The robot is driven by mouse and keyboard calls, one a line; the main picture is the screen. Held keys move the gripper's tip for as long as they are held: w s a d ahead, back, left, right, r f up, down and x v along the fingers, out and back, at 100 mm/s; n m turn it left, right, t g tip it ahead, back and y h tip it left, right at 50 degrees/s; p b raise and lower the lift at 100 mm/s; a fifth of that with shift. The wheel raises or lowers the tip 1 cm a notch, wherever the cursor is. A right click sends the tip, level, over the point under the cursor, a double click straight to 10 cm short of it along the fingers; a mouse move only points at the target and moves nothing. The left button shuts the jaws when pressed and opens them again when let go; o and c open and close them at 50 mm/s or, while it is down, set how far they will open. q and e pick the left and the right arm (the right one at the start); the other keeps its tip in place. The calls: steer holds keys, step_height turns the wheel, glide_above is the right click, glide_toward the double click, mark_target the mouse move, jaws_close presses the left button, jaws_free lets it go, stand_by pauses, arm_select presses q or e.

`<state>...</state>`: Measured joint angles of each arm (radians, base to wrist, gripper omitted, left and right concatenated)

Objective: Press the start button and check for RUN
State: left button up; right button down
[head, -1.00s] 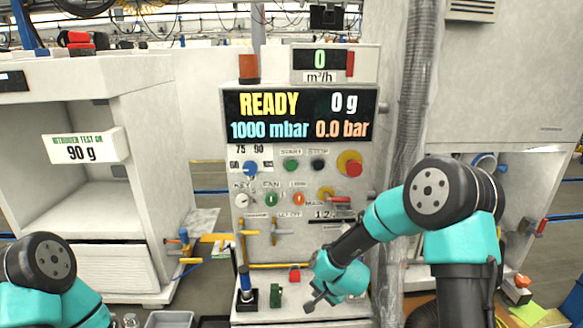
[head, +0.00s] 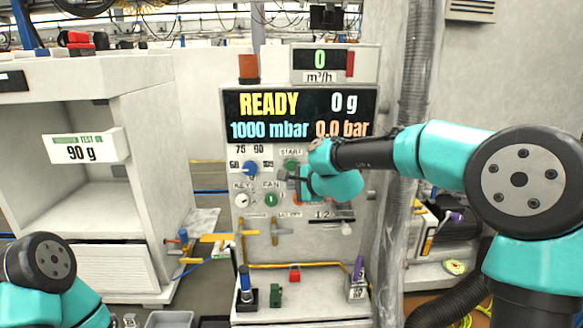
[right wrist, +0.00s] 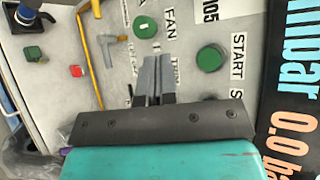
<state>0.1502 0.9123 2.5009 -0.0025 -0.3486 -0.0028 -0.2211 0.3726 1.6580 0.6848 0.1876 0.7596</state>
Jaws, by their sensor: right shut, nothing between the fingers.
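The panel display (head: 268,103) reads READY, 0 g, 1000 mbar and 0.0 bar. The green start button (head: 291,164) sits under its START label on the panel; in the right wrist view the green button (right wrist: 209,58) lies beside the word START. My right gripper (head: 291,180) is shut and empty in front of the panel, just below the start button in the head view. My left gripper is out of view.
A blue knob (head: 250,168) and a KEY switch (head: 241,200) are left of the gripper. A white cabinet (head: 150,180) stands at left.

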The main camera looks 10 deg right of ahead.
mark_target(291, 167)
steer(key=shift+r, duration=0.5)
steer(key=shift+w, duration=0.1)
steer(key=w+d, duration=0.1)
steer(key=w, duration=0.7)
steer(key=shift+w, duration=0.25)
steer(key=shift+w+d, duration=0.1)
stand_by(1.8)
steer(key=shift+w, duration=0.35)
steer(key=shift+w+d, duration=0.1)
steer(key=shift+w, duration=0.35)
stand_by(0.9)
steer(key=shift+s, duration=0.9)
